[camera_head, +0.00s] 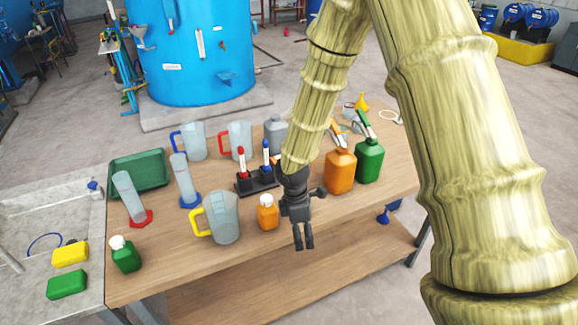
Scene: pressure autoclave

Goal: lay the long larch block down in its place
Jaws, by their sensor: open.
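My gripper (304,244) is dark grey and points down near the front edge of the wooden table (160,280). Its two fingers are slightly apart, with nothing visible between them. It is to the right of a small orange bottle (268,214) and in front of a dark rack (257,182) holding a red and a blue marker-like item. I cannot make out a long larch block or a marked place for it in this view. My arm hides part of the table and the floor on the right.
Clear jugs (222,218), measuring cylinders (185,182), a green tray (140,170) and large orange (340,171) and green (369,160) bottles crowd the tabletop. Sponges (70,253) lie on the grey counter at left. A blue tank (195,60) stands behind.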

